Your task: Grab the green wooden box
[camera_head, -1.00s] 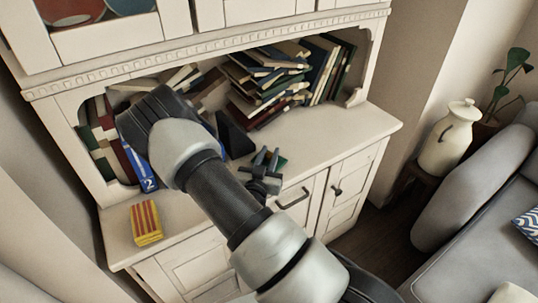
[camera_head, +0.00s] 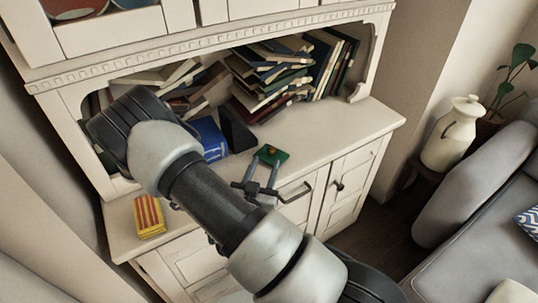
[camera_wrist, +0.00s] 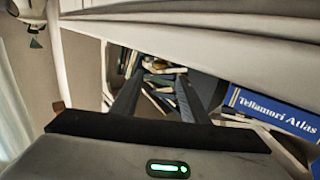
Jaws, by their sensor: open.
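The green wooden box (camera_head: 271,154) is small, with an orange-brown spot on top. It sits on the cabinet's counter near the front edge, right of the middle of the head view. My gripper (camera_head: 262,172) is open and empty, just in front of the box in the picture, with its fingers pointing toward it. The gap in height or depth between them is hard to judge. In the wrist view my gripper's two dark fingers (camera_wrist: 158,92) are apart with nothing between them close by. I cannot make out the box there.
Several books (camera_head: 268,80) lie piled in the shelf niche behind the box. A blue book (camera_head: 212,138) shows beside my arm and a blue atlas (camera_wrist: 272,108) in the wrist view. A yellow-red striped box (camera_head: 149,216) stands at the counter's left. The counter's right (camera_head: 350,125) is clear.

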